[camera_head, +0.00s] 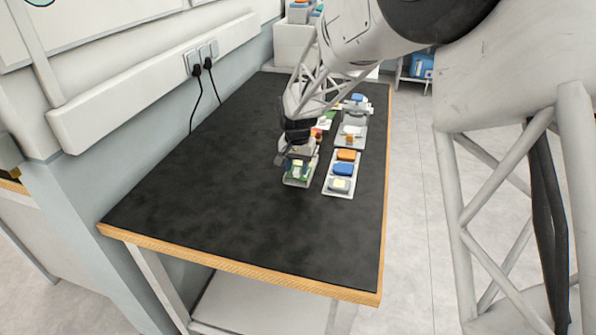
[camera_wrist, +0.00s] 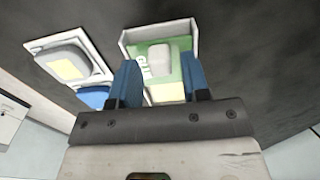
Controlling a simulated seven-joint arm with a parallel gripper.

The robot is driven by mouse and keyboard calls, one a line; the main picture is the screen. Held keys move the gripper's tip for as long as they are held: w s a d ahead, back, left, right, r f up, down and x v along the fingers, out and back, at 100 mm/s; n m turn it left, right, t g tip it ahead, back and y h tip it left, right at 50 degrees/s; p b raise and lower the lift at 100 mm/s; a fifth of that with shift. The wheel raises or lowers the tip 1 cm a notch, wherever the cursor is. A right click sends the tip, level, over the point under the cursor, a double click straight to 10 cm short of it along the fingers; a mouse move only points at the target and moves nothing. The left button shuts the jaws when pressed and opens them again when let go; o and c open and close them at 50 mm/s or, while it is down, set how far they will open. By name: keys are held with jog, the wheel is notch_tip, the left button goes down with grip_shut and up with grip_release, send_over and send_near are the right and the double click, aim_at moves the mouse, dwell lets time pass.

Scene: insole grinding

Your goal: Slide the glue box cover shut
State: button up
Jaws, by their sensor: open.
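The glue box appears to be the pale open-edged box (camera_wrist: 190,28) with a green inside or cover (camera_wrist: 148,68) marked with white lettering. A light grey block (camera_wrist: 168,62) sits on the green surface. In the head view the box (camera_head: 299,182) lies on the dark table, partly hidden by my gripper (camera_head: 297,160). My gripper also shows in the wrist view (camera_wrist: 161,85), its two blue fingers apart over the near part of the box. Nothing is clearly held between them. Whether the fingers touch the box or cover, I cannot tell.
A white tray (camera_head: 329,187) with grey, blue and orange items stands close to the right of the box. A grey container (camera_head: 358,133) and other items lie farther back. The table's left and front parts (camera_head: 220,205) are clear. Its right edge is near.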

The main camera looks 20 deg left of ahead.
jog(key=shift+f, duration=0.9)
jog(key=shift+r, duration=0.1)
dwell(0.7)
jog(key=c, duration=0.6)
jog(key=shift+c, duration=0.2)
jog(key=shift+w, duration=3.15)
jog(key=o, duration=0.6)
jog(key=shift+o, duration=0.2)
jog(key=shift+r, duration=0.15)
